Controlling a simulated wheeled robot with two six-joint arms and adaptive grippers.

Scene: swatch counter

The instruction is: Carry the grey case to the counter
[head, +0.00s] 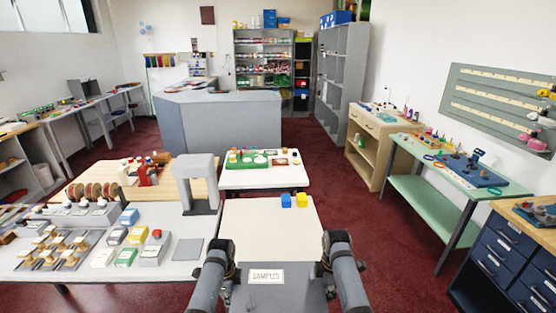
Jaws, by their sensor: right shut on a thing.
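The grey case (280,299) is at the bottom centre, close in front of me, with a white label reading SAMPLES. My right gripper (326,268) is at its right side and shut on it. My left gripper (231,268) is at its left side; its fingers are too hidden to tell whether they are shut. The case's lower part is cut off by the picture edge. A grey counter (225,118) with an angled front stands farther back, left of centre. Some small items stand toward its back left.
Display tables (185,248) crowd the left; a green bench (450,192) stands right. Red floor (345,185) is open right of centre.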

